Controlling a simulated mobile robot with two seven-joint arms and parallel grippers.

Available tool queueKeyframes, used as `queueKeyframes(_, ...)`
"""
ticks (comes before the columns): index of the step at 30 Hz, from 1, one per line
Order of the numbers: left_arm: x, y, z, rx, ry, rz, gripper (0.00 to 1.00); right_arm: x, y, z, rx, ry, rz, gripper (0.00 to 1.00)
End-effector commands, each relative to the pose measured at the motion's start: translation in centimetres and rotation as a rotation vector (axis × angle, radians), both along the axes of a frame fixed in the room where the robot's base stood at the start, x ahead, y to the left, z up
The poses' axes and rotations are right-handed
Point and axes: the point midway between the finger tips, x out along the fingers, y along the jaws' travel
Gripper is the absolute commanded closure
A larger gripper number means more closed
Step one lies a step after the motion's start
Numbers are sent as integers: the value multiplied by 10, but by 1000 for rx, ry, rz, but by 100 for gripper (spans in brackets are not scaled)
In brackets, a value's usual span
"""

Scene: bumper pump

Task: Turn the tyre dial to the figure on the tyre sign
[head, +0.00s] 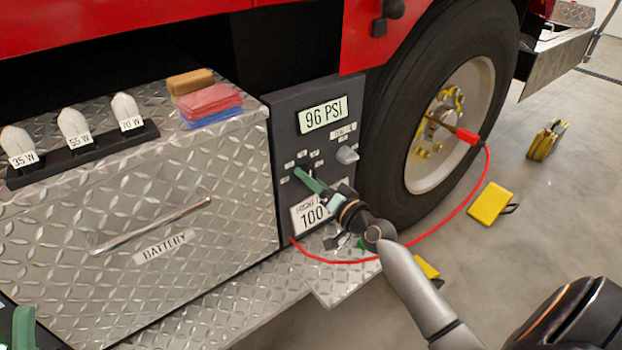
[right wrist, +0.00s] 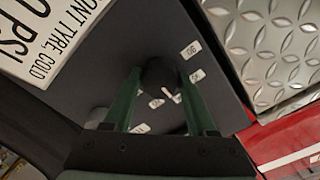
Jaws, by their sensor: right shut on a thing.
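The tyre sign (head: 311,213) is a white plate low on the dark grey panel, reading 100 under small print. In the right wrist view the sign (right wrist: 55,35) shows "TYRE, COLD" and "PSI". The tyre dial (right wrist: 158,74) is a dark round knob with small white figure labels around it, too blurred to read surely. My right gripper (head: 310,184) is at the panel, its green fingers shut on the dial from both sides. It hides most of the dial in the head view. A green part of my left gripper (head: 23,326) shows at the lower left edge; its jaws are not clear.
A display (head: 323,114) above reads 96 PSI, with a grey knob (head: 347,155) below it. A red hose (head: 445,224) runs to the wheel (head: 445,120). Yellow chocks (head: 489,204) lie on the floor. The battery drawer (head: 150,225) is at left.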

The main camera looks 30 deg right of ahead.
Motion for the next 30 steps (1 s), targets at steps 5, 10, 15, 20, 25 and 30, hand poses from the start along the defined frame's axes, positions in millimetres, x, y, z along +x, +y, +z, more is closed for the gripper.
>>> queueKeyframes(5,0,0,0,-1,0,1,50,0,-1,1,2,-2,-2,98)
queueKeyframes(10,0,0,0,-1,0,0,50,0,-1,1,2,-3,-3,98)
queueKeyframes(15,0,0,0,-2,1,-1,50,0,-1,1,1,-3,-1,25)
queueKeyframes(20,0,0,0,-2,1,-1,50,0,0,1,1,-1,-1,13)
queueKeyframes(25,0,0,0,-2,1,-1,50,0,0,0,1,-1,-1,13)
queueKeyframes(30,0,0,1,-2,2,0,50,-7,-1,0,1,1,-1,13)
